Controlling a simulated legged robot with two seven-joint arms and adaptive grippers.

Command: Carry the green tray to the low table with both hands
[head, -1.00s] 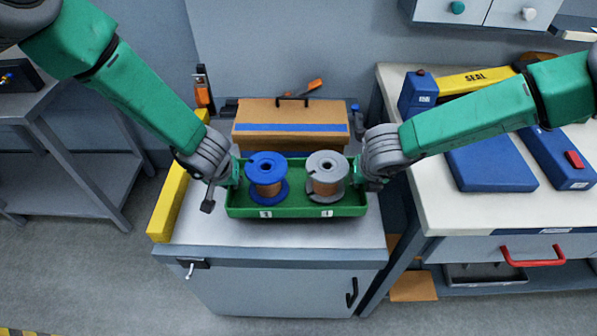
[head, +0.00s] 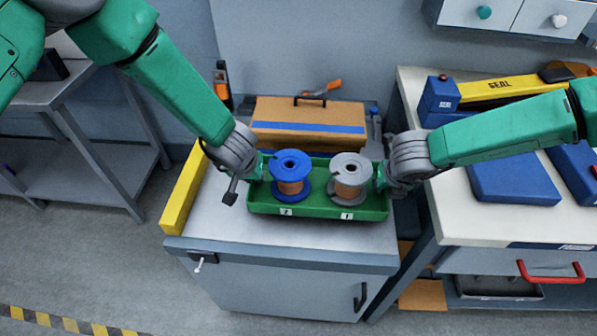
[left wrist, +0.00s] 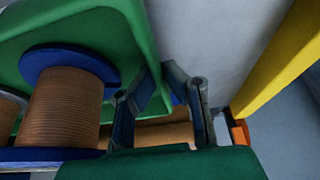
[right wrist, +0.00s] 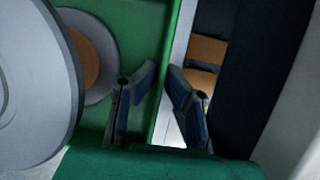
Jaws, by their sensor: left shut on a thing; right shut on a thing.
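The green tray (head: 318,207) is level over the grey cabinet top, and I cannot tell whether it touches it. It holds a blue spool (head: 290,178) on the left and a grey spool (head: 350,180) on the right, both upright with copper-coloured winding. My left gripper (head: 262,167) is shut on the tray's left end; its fingers also show in the left wrist view (left wrist: 160,105). My right gripper (head: 381,176) is shut on the right end; its fingers also show in the right wrist view (right wrist: 158,100). I cannot tell which surface is the low table.
A brown case (head: 308,112) stands behind the tray. A yellow bar (head: 184,192) runs along the cabinet's left edge. A white-topped bench (head: 450,215) with blue boxes is at the right. A grey table (head: 45,95) with a lower shelf is at the left, with open floor before it.

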